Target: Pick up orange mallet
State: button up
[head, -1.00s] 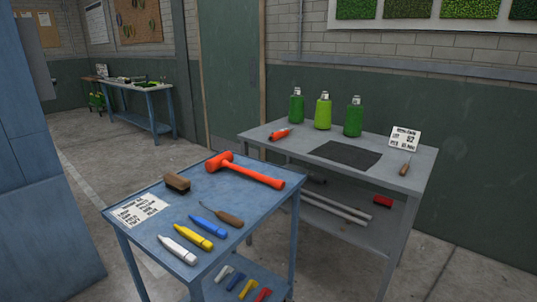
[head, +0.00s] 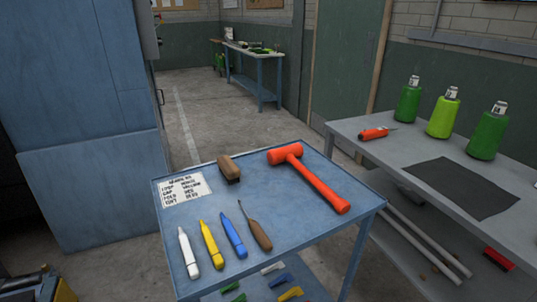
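The orange mallet (head: 314,180) lies on the blue table (head: 290,225) in the head view. Its head is at the table's back, toward the middle, and its handle runs down to the right, ending near the right edge. Nothing touches it or covers it. My gripper is not in this view.
A brush (head: 228,168), a lettered card (head: 186,189), a wooden-handled tool (head: 256,231) and white, yellow and blue markers (head: 233,238) share the tabletop. A grey table (head: 400,150) with green bottles (head: 488,132) stands close on the right. A blue cabinet (head: 85,130) stands left.

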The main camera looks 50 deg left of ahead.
aim_at(290, 153)
jog(key=u, duration=0.8)
jog(key=i, duration=0.75)
jog(key=u, duration=1.05)
jog(key=i, duration=0.25)
jog(key=u, duration=0.25)
